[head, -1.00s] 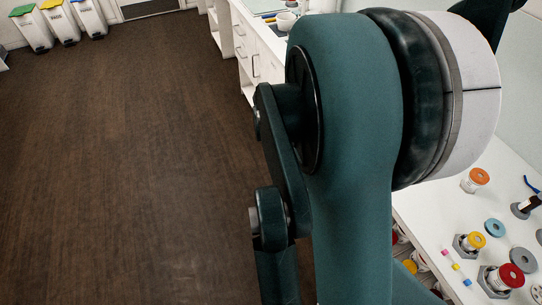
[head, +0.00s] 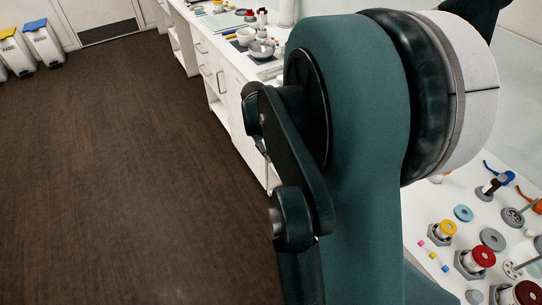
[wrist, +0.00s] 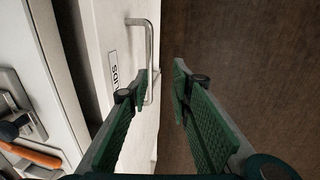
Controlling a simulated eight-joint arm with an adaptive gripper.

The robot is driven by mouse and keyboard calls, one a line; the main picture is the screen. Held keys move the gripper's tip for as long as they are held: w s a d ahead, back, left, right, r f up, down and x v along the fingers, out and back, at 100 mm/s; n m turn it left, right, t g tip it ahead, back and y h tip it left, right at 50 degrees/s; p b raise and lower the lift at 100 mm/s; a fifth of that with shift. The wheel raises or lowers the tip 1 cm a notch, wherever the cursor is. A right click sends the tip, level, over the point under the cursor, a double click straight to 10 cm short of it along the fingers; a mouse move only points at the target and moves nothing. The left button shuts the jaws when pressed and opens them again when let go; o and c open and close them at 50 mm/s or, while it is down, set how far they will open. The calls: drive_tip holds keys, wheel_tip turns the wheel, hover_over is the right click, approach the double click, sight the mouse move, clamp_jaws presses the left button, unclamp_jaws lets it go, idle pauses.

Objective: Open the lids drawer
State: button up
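The drawer front (wrist: 116,22) is white and fills the left middle of the wrist view. It has a silver bar handle (wrist: 155,42) and a small printed label (wrist: 113,68) that is turned and partly hidden by a finger. My gripper (wrist: 161,74) is open, with its green fingers apart. The handle lies between the fingers, close to the left one; I cannot tell whether they touch. A dark strip runs along the drawer's left side, and I cannot tell whether it is a gap or shadow. The gripper and this drawer do not show in the head view.
A counter with tools, including an orange-handled one (wrist: 32,156), lies at the left of the wrist view. Brown floor (wrist: 255,55) is open to the right. White cabinets (head: 212,62) line the wall. Jars and lids, including a red-topped jar (head: 483,256), crowd the near counter.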

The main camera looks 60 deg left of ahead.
drive_tip(key=shift+w+f, duration=0.25)
drive_tip(key=shift+f, duration=0.55)
drive_tip(key=shift+w+f, duration=0.3)
drive_tip(key=shift+f, duration=0.45)
drive_tip(key=shift+w+f, duration=0.25)
drive_tip(key=shift+f, duration=0.55)
drive_tip(key=shift+r, duration=0.1)
wheel_tip(320, 180, up, 7)
hover_over(277, 160)
drive_tip(key=s, duration=0.2)
drive_tip(key=shift+w+p, duration=0.25)
drive_tip(key=shift+p, duration=0.1)
drive_tip(key=shift+w+f+b, duration=0.2)
drive_tip(key=shift+w+f, duration=0.05)
drive_tip(key=shift+f, duration=1.05)
drive_tip(key=shift+w+f+b, duration=0.2)
drive_tip(key=shift+w+f, duration=0.05)
drive_tip(key=shift+f, duration=1)
drive_tip(key=shift+w+f+b, duration=0.2)
drive_tip(key=shift+w+f, duration=0.05)
drive_tip(key=shift+f, duration=1.05)
drive_tip(key=shift+c, duration=0.2)
